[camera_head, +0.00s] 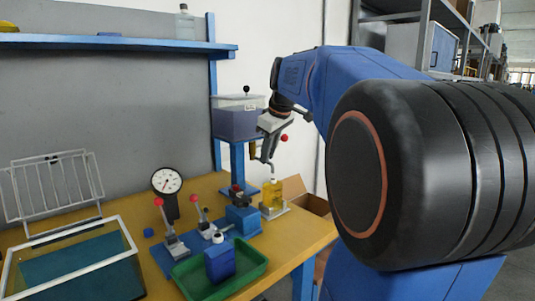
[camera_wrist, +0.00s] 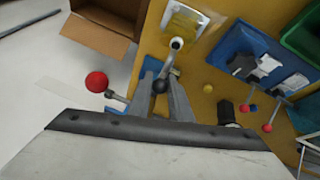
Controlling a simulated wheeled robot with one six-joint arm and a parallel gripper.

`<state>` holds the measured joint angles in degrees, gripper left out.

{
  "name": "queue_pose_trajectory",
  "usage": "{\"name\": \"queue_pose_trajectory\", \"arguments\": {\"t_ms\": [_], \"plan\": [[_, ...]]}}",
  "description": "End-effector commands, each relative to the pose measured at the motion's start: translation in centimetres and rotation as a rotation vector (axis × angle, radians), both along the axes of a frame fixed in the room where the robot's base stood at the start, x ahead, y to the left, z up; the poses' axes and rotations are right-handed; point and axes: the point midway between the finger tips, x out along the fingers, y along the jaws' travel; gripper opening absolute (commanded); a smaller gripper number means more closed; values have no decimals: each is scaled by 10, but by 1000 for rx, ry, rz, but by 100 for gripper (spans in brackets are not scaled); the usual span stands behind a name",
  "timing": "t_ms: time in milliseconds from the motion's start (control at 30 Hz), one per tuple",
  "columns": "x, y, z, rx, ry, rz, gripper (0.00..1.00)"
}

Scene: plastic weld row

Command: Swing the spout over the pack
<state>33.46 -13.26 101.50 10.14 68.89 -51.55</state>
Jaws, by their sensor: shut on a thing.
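My gripper (camera_head: 267,150) is in front of the tank (camera_head: 237,122) with purple liquid, on its blue stand. In the wrist view my gripper (camera_wrist: 163,88) is shut on the spout (camera_wrist: 176,46), with a dark round part between the fingers. The spout's pale tube runs from the fingers toward the pack (camera_wrist: 186,22). In the head view the spout's bent tube (camera_head: 270,167) hangs below the fingers, just above the yellow pack (camera_head: 272,195), which stands upright on a pale base. The fingers hide part of the spout.
A red ball knob (camera_wrist: 97,82) on a stem is beside my gripper. An open cardboard box (camera_head: 305,195) stands beyond the table's right edge. Lever clamps (camera_head: 172,242), a dial gauge (camera_head: 167,182) and a green tray (camera_head: 245,270) occupy the table (camera_head: 292,236).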

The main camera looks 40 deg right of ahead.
Motion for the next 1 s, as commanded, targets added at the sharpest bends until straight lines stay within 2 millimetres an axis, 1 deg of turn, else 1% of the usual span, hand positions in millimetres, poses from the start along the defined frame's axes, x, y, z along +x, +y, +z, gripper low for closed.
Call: {"name": "queue_pose_trajectory", "arguments": {"t_ms": [200,233,267,300,567,667,767,833,1000], "plan": [[0,-1,-1,-2,1,-1,0],[0,-1,-1,-2,1,-1,25],[0,-1,-1,-2,1,-1,32],[0,-1,0,-2,1,-1,37],[0,-1,0,-2,0,-2,37],[-2,-1,4,-2,-1,-2,37],[-5,0,13,-3,-2,-2,37],[-10,1,22,-3,-2,-2,37],[-23,3,52,-4,-2,-4,37]]}}
